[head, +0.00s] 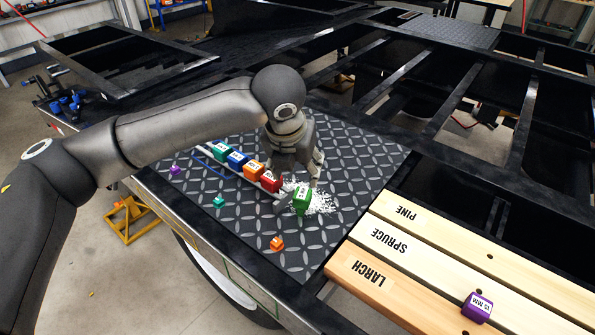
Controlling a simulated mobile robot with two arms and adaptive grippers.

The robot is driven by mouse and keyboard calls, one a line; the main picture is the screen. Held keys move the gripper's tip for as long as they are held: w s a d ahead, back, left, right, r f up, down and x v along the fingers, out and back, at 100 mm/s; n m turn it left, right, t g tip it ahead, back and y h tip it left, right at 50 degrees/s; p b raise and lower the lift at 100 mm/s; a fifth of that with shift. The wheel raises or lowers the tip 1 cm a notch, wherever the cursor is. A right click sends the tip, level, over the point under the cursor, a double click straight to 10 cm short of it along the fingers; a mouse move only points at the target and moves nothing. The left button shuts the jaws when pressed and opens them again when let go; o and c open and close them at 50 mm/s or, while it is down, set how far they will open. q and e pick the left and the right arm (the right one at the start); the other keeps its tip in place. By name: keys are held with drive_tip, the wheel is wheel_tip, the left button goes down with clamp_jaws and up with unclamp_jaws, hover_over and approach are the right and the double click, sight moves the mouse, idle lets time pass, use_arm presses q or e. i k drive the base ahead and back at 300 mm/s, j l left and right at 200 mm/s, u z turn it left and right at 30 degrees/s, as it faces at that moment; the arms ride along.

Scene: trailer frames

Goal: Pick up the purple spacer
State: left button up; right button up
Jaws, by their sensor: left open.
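A purple spacer (478,307) with a white label sits on the larch board (372,274) at the lower right, near the spruce board (410,251). My left gripper (298,190) is open and points down at the tread plate, well to the left of the purple spacer. Its fingers are close to a green labelled spacer (302,203), which stands on a white speckled patch. I cannot tell if they touch it. A smaller purple piece (174,170) lies at the left of the plate. My right gripper is not in view.
Teal (221,151), blue (237,159), orange (253,170) and red (270,181) spacers stand in a row left of my gripper. Small teal (219,202) and orange (277,243) pieces lie on the plate. The pine board (440,226) lies beside an open black frame.

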sight(477, 307)
drive_tip(key=z, duration=1.45)
